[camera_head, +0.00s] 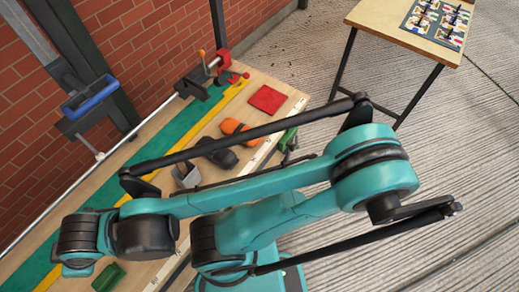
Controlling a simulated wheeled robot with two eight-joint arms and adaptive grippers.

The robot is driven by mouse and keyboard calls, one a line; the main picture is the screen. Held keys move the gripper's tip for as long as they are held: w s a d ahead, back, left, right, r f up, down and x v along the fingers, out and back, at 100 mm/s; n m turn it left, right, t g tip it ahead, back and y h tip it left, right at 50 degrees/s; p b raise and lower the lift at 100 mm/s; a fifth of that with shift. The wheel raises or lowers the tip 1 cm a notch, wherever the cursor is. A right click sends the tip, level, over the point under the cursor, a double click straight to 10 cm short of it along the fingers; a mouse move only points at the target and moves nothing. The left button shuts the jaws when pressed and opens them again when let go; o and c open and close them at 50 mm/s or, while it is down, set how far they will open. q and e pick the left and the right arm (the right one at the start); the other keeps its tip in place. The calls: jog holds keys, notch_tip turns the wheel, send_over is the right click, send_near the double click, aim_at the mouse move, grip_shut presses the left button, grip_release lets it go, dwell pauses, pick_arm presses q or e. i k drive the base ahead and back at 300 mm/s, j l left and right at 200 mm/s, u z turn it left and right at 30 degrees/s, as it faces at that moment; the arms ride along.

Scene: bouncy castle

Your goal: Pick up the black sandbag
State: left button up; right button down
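A dark, rounded bag (222,155), which looks like the black sandbag, lies on the wooden workbench (290,101) beside an orange bag (238,132). My teal and black arm links cross in front of the bench and hide part of its near side. I cannot make out the fingertips of either gripper, and nothing is seen touching the dark bag.
A flat red square (267,99), a red vise (218,67), a grey metal container (186,177) and a green item (108,277) are on the bench. A brick wall stands behind. A second table (385,14) is at upper right; the floor between is clear.

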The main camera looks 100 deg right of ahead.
aim_at(226, 159)
jog(key=z, duration=2.55)
jog(key=l+z, duration=0.15)
jog(key=z, duration=0.15)
jog(key=i+l+u, duration=0.1)
jog(key=l, duration=0.3)
jog(key=i+l+u, duration=0.1)
jog(key=l, duration=0.35)
jog(key=i, duration=0.05)
